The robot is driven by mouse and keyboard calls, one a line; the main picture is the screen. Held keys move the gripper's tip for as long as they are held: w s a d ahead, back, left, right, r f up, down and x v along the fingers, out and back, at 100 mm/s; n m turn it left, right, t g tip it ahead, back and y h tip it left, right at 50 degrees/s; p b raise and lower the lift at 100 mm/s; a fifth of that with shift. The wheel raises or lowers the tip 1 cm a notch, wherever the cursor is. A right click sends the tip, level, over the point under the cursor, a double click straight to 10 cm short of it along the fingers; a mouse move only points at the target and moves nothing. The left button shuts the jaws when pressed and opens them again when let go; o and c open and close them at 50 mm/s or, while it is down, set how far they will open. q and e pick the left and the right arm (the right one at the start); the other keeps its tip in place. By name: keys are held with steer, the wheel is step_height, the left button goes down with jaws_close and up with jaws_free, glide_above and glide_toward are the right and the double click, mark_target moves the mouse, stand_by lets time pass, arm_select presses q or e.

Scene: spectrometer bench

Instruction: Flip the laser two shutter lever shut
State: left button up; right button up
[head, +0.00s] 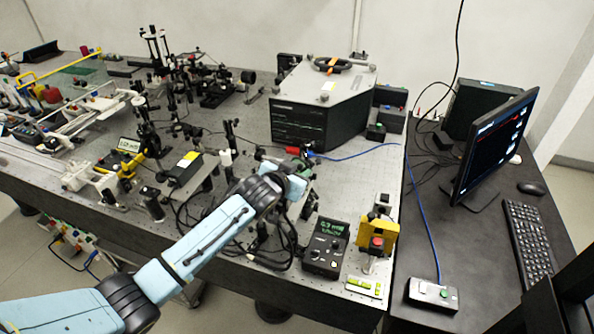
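My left arm reaches in from the lower left over the front of the optical table. Its gripper (288,168) is at the far end of the arm, over the table in front of the large grey-and-black instrument box. The gripper's fingers are small and partly hidden by my own wrist, so I cannot tell whether they are open or shut. I cannot pick out the laser two shutter lever; several small dark optical mounts stand around the gripper and the arm hides part of that area. A black box with a yellow label (185,168) lies left of the arm. My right gripper is not in view.
The instrument box (318,112) stands behind the gripper. A power meter with a green display (326,247) and a yellow box with a red button (378,242) stand at the front right. A monitor (493,143) and keyboard (529,238) are on the dark side desk.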

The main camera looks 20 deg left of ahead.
arm_select(q)
jaws_close()
steer(key=shift+a+r+n+p, duration=0.1)
steer(key=shift+a+n+p, duration=0.15)
steer(key=shift+n+p, duration=0.2)
steer(key=shift+a+n+h, duration=0.25)
steer(key=shift+n+h, duration=0.1)
steer(key=shift+h, duration=0.15)
jaws_free()
steer(key=v, duration=1.3)
steer(key=shift+s, duration=0.2)
